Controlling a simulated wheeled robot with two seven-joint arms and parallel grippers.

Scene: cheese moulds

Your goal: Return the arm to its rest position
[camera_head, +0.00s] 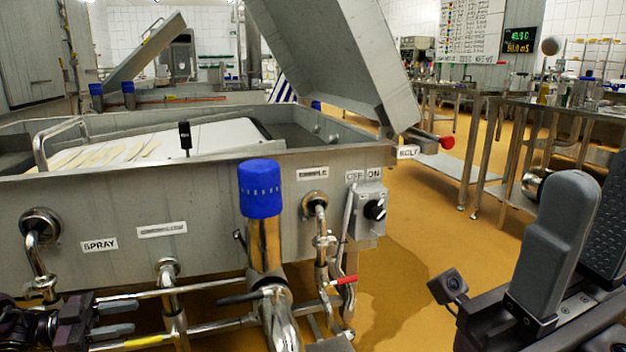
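My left gripper (122,318) is at the lower left, in front of the vat and its pipes. My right gripper (590,205) is close to the camera at the lower right, fingers upward. One finger shows its grey back and the other its black ridged pad, with a gap between them. The right picture edge cuts off part of it. No object shows in either gripper.
The steel vat (110,190) with its raised lid (330,55) fills the left and middle. A blue-capped pipe (260,188), valves and a switch box (370,209) stick out from its front. Steel tables (560,108) stand at right. Yellow floor (430,215) lies open between.

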